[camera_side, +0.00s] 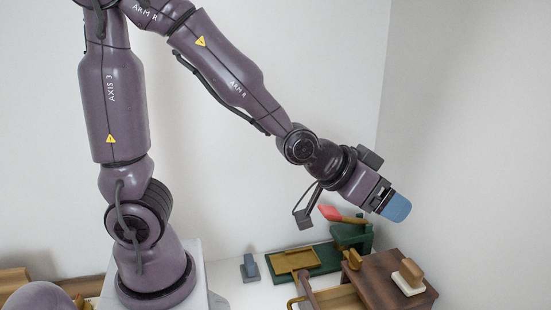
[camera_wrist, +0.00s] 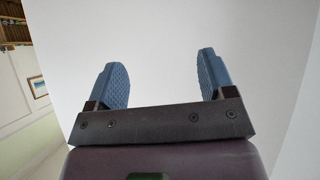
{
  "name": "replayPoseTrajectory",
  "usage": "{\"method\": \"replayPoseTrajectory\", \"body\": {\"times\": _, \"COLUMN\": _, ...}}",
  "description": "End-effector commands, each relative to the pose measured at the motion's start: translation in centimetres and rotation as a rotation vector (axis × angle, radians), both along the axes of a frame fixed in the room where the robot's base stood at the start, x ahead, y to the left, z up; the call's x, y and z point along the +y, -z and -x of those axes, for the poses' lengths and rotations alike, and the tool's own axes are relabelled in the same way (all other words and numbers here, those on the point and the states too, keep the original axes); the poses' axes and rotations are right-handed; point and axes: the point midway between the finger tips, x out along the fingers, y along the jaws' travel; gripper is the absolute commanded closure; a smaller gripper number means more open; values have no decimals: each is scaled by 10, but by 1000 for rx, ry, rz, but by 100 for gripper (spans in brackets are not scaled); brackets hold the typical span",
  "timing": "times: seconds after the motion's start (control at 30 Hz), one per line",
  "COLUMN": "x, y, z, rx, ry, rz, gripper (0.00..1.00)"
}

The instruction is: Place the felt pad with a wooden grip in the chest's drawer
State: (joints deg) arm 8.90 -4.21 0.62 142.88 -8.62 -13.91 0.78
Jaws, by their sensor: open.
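The felt pad with a wooden grip (camera_side: 407,279), a pale pad with a brown block on it, sits on top of the brown chest (camera_side: 375,275) at the lower right of the side view. The chest's drawer (camera_side: 338,298) appears pulled out to the left, cut off by the lower edge; its inside is mostly hidden. My gripper (camera_side: 396,207) is above the chest, well clear of the pad, with its blue fingers tilted down to the right. In the wrist view the gripper (camera_wrist: 163,72) is open and empty, facing a bare wall.
A small wooden object (camera_side: 352,259) is at the chest's left edge. Behind are a dark green board with a tan tray (camera_side: 294,261) and a green item (camera_side: 350,237) beneath a red-ended object (camera_side: 331,213). A grey-blue block (camera_side: 250,267) stands left on the white surface.

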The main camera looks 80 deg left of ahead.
Motion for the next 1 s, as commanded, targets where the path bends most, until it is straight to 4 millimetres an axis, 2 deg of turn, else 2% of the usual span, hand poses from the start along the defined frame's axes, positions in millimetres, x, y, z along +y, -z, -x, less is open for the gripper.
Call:
{"method": "replayPoseTrajectory", "body": {"times": 0.03, "x": 6, "y": -16, "z": 13, "rx": 37, "ry": 4, "rz": -2, "gripper": 24}}
{"method": "replayPoseTrajectory", "body": {"times": 0.2, "x": 24, "y": -45, "z": 73, "rx": 221, "ry": 14, "rz": -37, "gripper": 24}}
{"method": "replayPoseTrajectory", "body": {"times": 0.4, "x": 41, "y": -62, "z": 138, "rx": 389, "ry": -5, "rz": -80, "gripper": 24}}
{"method": "replayPoseTrajectory", "body": {"times": 0.47, "x": 44, "y": -63, "z": 150, "rx": 423, "ry": -11, "rz": -88, "gripper": 24}}
{"method": "replayPoseTrajectory", "body": {"times": 0.5, "x": 45, "y": -64, "z": 156, "rx": 438, "ry": -14, "rz": -91, "gripper": 29}}
{"method": "replayPoseTrajectory", "body": {"times": 0.6, "x": 46, "y": -65, "z": 164, "rx": 461, "ry": -19, "rz": -96, "gripper": 47}}
{"method": "replayPoseTrajectory", "body": {"times": 1.0, "x": 46, "y": -65, "z": 165, "rx": 466, "ry": -16, "rz": -97, "gripper": 47}}
